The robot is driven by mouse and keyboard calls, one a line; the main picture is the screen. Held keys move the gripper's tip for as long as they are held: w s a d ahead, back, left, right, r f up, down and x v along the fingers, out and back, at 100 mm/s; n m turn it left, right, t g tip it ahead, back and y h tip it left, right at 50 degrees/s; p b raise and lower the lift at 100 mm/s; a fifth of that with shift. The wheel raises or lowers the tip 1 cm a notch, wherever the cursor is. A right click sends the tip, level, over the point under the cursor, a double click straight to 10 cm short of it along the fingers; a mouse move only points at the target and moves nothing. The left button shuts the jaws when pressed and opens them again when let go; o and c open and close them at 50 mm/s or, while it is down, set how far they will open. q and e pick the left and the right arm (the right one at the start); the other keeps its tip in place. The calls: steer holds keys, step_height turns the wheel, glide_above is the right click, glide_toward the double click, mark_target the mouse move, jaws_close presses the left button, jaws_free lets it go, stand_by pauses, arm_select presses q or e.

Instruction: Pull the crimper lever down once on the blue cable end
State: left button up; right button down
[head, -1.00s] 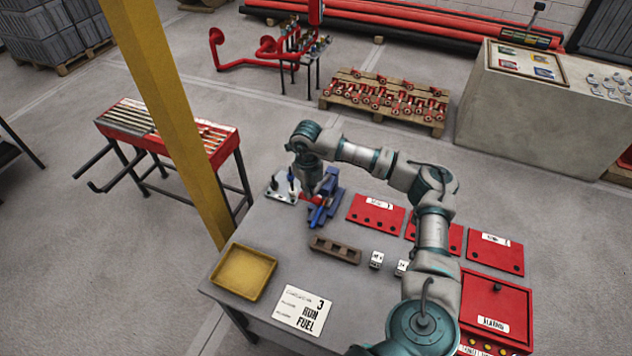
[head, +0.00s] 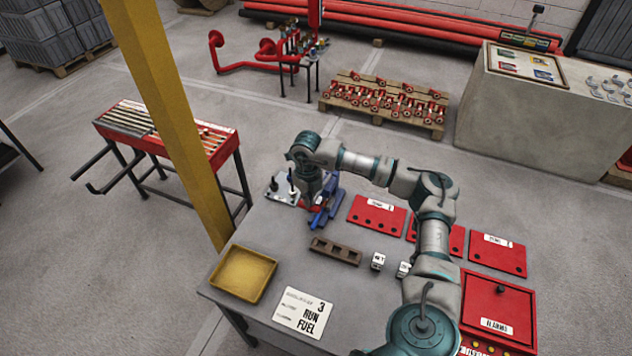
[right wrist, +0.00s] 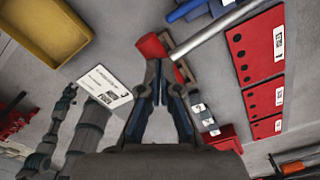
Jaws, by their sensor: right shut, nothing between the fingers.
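The crimper (head: 327,203) is a blue device near the far left edge of the grey table. Its lever, a pale metal rod (right wrist: 228,31) with a red grip (right wrist: 152,46), crosses the top of the right wrist view; the red grip also shows small in the head view (head: 312,206). My right gripper (right wrist: 158,75) is shut and empty, with its fingertips close to the red grip. I cannot tell whether they touch it. In the head view my right wrist hides part of the crimper. I cannot make out the blue cable end. My left gripper is not in view.
A yellow tray (head: 241,275), a white card (head: 305,312), a brown holed block (head: 335,251) and small white blocks (head: 378,261) lie in front of the crimper. A white plate with black posts (head: 284,190) stands left of it. Red panels (head: 376,215) lie to the right.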

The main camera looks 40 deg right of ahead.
steer(key=shift+a, duration=0.1)
steer(key=shift+s+d+f+b, duration=0.15)
steer(key=shift+f+b, duration=0.1)
steer(key=shift+f, duration=0.2)
steer(key=shift+d+f+b, duration=0.15)
steer(key=shift+f+b, duration=0.05)
steer(key=shift+f, duration=0.25)
steer(key=shift+d+f+b, duration=0.1)
steer(key=shift+f+b, duration=0.2)
steer(key=shift+f, duration=0.5)
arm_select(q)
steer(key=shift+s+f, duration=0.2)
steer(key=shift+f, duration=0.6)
arm_select(e)
steer(key=shift+a, duration=0.35)
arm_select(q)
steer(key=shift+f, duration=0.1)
